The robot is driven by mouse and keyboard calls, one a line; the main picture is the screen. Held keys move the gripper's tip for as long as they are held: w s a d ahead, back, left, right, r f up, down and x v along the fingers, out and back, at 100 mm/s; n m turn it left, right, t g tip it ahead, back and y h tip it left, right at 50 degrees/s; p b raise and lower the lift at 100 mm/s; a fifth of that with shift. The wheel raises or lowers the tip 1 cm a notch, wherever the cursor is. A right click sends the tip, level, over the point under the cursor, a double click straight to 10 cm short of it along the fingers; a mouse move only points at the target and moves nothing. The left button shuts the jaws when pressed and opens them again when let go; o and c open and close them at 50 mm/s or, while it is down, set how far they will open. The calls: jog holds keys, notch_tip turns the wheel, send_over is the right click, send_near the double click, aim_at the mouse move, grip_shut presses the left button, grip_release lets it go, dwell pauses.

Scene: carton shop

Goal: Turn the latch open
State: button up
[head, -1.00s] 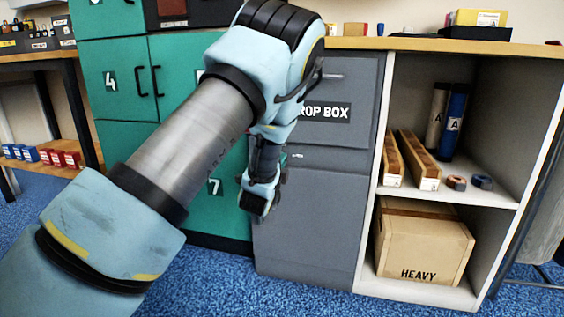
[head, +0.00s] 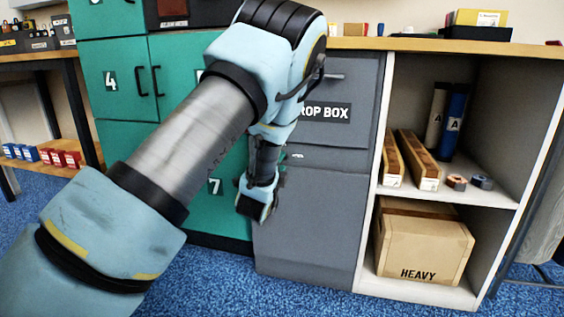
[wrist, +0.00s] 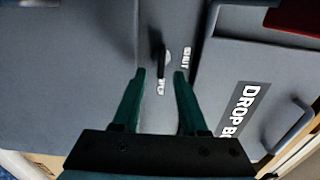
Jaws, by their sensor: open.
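The latch (wrist: 161,57) is a small dark lever on the grey cabinet front in the wrist view. It runs up and down in that picture, with one small white label (wrist: 187,57) to its right and another (wrist: 161,87) below it. My gripper (wrist: 160,74) is open and empty. Its two green fingertips lie left and right of the latch's lower end in the picture; I cannot tell whether they touch the cabinet face. In the head view my gripper hangs in front of the cabinet, and the latch cannot be made out there.
The grey cabinet's DROP BOX drawer (head: 335,100) with a bar handle is above. Green numbered lockers (head: 110,80) stand to the left. An open shelf (head: 450,196) on the right holds long cartons, tubes, tape rolls and a HEAVY box (head: 425,245). Blue carpet lies in front.

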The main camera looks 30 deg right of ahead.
jog(key=p+v, duration=0.1)
jog(key=v, duration=0.8)
jog(key=shift+a, duration=0.1)
jog(key=w+a+f+n+g+y, duration=0.1)
jog(key=w+a+n+y, duration=0.25)
jog(key=a+n, duration=0.4)
jog(key=w+a+f+n+g+y, duration=0.1)
jog(key=w+a+n+g+y, duration=0.3)
jog(key=a, duration=0.6)
jog(key=s+a+r+n+g+y, duration=0.3)
jog(key=s+a+n+g+y, duration=0.25)
jog(key=s+a+n, duration=1.1)
jog(key=a+r+m+p, duration=0.1)
jog(key=a+r+p, duration=0.1)
jog(key=r+p, duration=1.7)
jog(key=s+a+r+m+g+h+p, duration=0.1)
jog(key=r+p, duration=1.8)
jog(key=p, duration=0.1)
jog(key=shift+s+a, duration=0.2)
jog(key=shift+a, duration=0.2)
